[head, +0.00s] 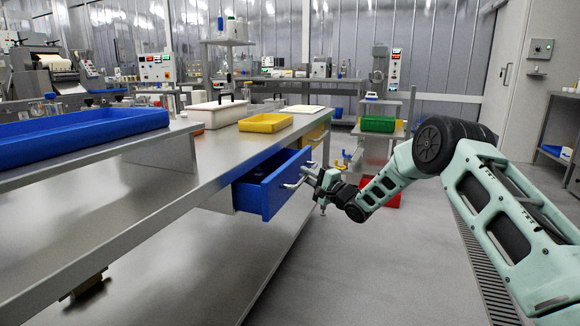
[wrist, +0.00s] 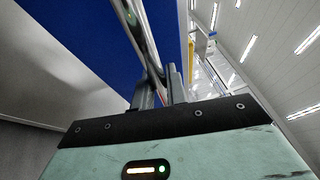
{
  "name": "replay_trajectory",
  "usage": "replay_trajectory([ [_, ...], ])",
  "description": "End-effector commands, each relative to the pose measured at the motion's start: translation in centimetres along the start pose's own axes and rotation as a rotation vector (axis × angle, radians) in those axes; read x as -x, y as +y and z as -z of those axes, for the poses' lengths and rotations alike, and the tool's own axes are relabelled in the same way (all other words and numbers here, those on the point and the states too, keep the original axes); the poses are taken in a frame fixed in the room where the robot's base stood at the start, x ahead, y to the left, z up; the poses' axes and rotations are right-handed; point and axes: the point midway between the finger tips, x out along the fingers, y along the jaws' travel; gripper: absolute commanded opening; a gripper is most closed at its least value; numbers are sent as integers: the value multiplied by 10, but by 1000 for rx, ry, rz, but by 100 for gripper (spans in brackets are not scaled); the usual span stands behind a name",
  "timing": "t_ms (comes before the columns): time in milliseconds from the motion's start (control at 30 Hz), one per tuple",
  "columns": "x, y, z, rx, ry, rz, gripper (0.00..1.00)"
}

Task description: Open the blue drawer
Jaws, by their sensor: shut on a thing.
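The blue drawer (head: 272,186) is under the steel worktable and stands partly pulled out, with its inside showing from above. A metal bar handle (head: 296,183) is on its front. My gripper (head: 308,176) is at the handle, shut on it. In the wrist view the blue drawer front (wrist: 88,45) fills the upper left, and the handle bar (wrist: 146,42) runs down between the fingers of my gripper (wrist: 160,88). The far ends of the fingers are partly hidden by the handle.
The worktable (head: 150,215) carries a blue tray (head: 80,126), a yellow tray (head: 266,123) and a white box (head: 215,113). A yellow drawer (head: 318,134) is beyond the blue one. A red bin (head: 393,197) is on the floor behind my arm. Floor in front is clear.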

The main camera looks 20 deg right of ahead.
Motion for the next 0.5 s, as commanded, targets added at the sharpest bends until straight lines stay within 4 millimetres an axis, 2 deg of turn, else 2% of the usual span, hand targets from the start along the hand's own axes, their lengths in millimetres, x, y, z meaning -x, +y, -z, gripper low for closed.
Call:
replay_trajectory([
  [33, 14, -8, 7, -3, 5, -4, 0],
  [200, 58, -17, 25, -3, 6, -4, 0],
  [500, 128, -30, 53, -3, 4, -2, 0],
])
